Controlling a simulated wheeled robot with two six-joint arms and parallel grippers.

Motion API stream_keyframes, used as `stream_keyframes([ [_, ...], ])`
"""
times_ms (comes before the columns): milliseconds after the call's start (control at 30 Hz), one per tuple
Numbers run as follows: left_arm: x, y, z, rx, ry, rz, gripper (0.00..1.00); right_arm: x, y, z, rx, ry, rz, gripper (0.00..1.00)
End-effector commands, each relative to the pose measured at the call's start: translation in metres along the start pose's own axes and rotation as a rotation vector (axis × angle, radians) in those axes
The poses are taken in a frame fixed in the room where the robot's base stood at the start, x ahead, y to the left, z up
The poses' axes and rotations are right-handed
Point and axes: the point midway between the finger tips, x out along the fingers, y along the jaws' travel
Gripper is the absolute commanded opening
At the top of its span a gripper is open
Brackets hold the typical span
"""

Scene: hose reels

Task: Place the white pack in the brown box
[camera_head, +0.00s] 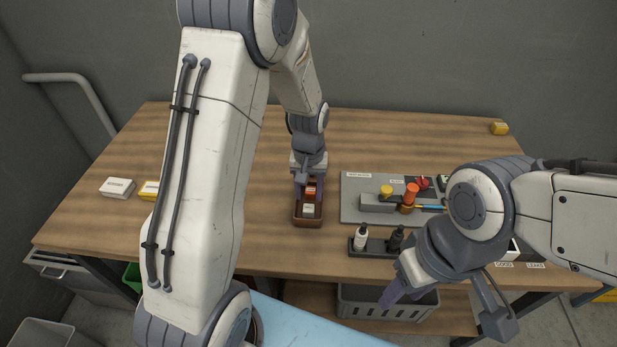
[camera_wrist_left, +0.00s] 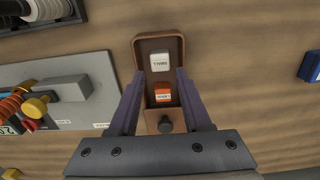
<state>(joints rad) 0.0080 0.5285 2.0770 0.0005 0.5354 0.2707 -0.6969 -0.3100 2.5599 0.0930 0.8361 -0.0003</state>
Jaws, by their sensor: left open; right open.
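The brown box (camera_head: 307,222) stands on the table in front of my left arm, and it also shows in the left wrist view (camera_wrist_left: 176,43). A small white pack (camera_wrist_left: 160,61) with a dark label lies inside the box at one end. An orange-and-white pack (camera_wrist_left: 163,94) lies beside it in the box. My left gripper (camera_head: 308,187) is open above the box, its fingers apart on either side of the orange-and-white pack, and no pack is visibly gripped. My right gripper (camera_head: 446,306) is open and empty off the table's front edge.
A white labelled carton (camera_head: 117,187) and a yellow one (camera_head: 149,190) lie at the left. A grey board (camera_head: 352,201) with fittings is right of the box. A dark holder with bottles (camera_head: 374,247) stands near the front edge. A blue item (camera_wrist_left: 311,67) shows in the wrist view.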

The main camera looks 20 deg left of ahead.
Motion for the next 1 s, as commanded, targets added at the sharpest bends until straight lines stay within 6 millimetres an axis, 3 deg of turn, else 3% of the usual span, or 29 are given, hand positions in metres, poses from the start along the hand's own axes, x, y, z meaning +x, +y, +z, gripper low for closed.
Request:
stream_keyframes([
  [200,-0.045,0.0,-0.001,0.0,0.005,0.001,0.49,0.008,0.001,0.001,0.0,0.0,0.0,0.5],
  [400,-0.068,0.001,0.0,0.003,0.003,0.001,0.49,0.009,0.001,0.001,0.0,0.0,0.0,0.5],
  [500,-0.079,0.014,0.014,0.055,0.005,0.005,0.49,0.009,0.001,0.001,0.0,0.0,0.0,0.5],
  [567,-0.089,0.031,0.035,0.132,0.008,0.012,0.49,0.009,0.001,0.001,0.0,0.0,0.0,0.5],
  [733,-0.118,0.076,0.135,0.464,0.018,0.044,0.49,0.009,0.001,0.001,0.0,0.0,0.0,0.5],
  [800,-0.124,0.082,0.177,0.6,0.02,0.058,0.49,0.009,0.001,0.001,0.0,0.0,0.0,0.5],
  [900,-0.128,0.08,0.224,0.761,0.019,0.075,0.49,0.009,0.001,0.001,0.0,0.0,0.0,0.5],
  [1000,-0.127,0.074,0.253,0.866,0.017,0.086,0.49,0.009,0.001,0.001,0.0,0.0,0.0,0.5],
])
